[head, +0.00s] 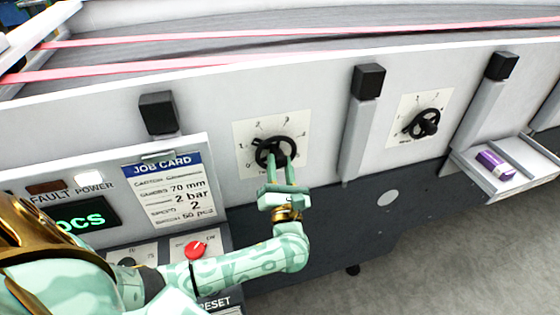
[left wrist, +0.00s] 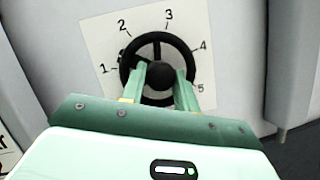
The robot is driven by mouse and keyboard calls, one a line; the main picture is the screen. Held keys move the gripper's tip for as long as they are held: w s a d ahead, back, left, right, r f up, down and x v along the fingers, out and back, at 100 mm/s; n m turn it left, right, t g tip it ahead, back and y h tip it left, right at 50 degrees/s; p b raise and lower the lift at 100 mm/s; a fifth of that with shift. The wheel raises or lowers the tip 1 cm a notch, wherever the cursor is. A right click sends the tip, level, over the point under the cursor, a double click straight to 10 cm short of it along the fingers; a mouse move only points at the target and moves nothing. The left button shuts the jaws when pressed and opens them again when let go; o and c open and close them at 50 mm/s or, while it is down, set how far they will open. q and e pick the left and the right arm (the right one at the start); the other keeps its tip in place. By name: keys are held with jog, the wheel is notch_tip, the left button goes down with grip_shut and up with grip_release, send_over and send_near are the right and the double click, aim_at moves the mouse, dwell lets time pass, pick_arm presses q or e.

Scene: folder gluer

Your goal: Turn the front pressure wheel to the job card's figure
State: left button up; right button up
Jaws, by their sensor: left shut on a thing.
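A black spoked wheel (head: 275,152) sits on a white dial plate (head: 246,131) on the machine's side panel. In the left wrist view the wheel (left wrist: 160,47) is ringed by figures 1 to 5, and a dark mark on its left side seems to lie near 1. My left gripper (head: 276,172) is shut on the wheel's hub, with its fingers (left wrist: 162,80) either side of it. The job card (head: 172,190) shows 70 mm, 2 bar, a 2 below that and 50 pcs. My right gripper is not in view.
A second black wheel (head: 423,123) is on a dial plate farther right. Black-capped posts (head: 368,82) stand out beside the dials. A control panel with a red knob (head: 196,250) is at lower left. A tray (head: 510,182) with a purple box (head: 495,164) juts out at right.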

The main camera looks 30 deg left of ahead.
pick_arm(q)
jog(key=m+h+p, duration=0.1)
jog(key=m+p, duration=0.1)
jog(key=m, duration=0.1)
jog(key=m+t+h+p, duration=0.1)
jog(key=m+p, duration=0.1)
jog(key=shift+s+r+h, duration=0.1)
jog(key=shift+r+h, duration=0.15)
jog(key=shift+h, duration=0.05)
jog(key=shift+f+m+h+p, duration=0.15)
jog(key=shift+m+h+p, duration=0.35)
jog(key=shift+m+p, duration=0.75)
jog(key=shift+m, duration=0.25)
jog(key=o, duration=1)
jog(key=shift+c, duration=0.2)
jog(key=b+v, duration=0.3)
jog(key=v, duration=1.3)
jog(key=shift+s+b, duration=0.2)
jog(key=shift+b, duration=0.15)
